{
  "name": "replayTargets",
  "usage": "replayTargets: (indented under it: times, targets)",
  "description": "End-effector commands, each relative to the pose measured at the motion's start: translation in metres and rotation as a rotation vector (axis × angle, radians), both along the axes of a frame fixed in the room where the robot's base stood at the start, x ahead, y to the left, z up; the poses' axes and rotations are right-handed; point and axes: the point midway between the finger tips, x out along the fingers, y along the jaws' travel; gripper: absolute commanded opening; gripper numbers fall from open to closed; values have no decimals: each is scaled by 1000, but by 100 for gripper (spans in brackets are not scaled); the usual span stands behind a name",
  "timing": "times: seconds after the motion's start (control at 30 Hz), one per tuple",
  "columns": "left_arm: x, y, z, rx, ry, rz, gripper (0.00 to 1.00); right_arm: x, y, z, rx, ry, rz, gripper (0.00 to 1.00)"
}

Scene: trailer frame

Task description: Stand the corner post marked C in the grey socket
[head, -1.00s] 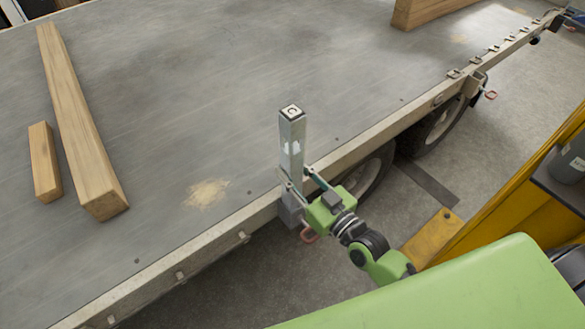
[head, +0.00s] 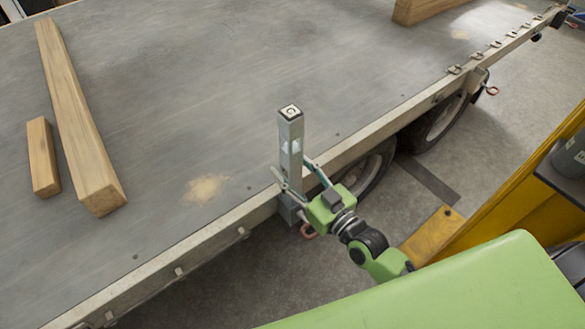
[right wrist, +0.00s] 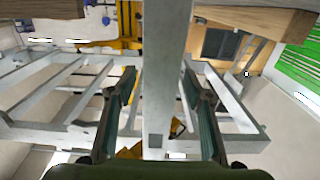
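The corner post marked C (head: 291,135) is a grey square post with a C on its pale top cap. It stands upright at the trailer's near edge, its lower end at the grey socket (head: 288,213) on the side rail. How deep it sits is hidden. My right gripper (head: 294,172) is around the post's lower part with its fingers spread. In the right wrist view, the post (right wrist: 165,60) runs between the two fingers with a gap on each side. My left gripper is not in view.
The trailer deck (head: 220,100) carries a long timber (head: 80,125), a short timber (head: 43,158) and another timber (head: 430,8) at the back. A red-handled pin (head: 309,231) hangs beside the socket. A yellow structure (head: 510,205) stands at right.

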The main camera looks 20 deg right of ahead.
Motion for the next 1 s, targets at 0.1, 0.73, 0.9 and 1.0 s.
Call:
replayTargets:
  times: [0.1, 0.73, 0.9, 1.0]
  targets:
    - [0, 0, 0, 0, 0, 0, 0, 0, 0, -1, -1, 2, 0, 46]
    - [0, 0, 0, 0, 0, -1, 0, -72, -26, -4, -3, 8, 1, 46]
    - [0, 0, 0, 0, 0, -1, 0, -97, -35, -3, -2, 6, 1, 46]
    - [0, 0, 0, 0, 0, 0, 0, -106, -38, -2, -2, 5, 0, 46]
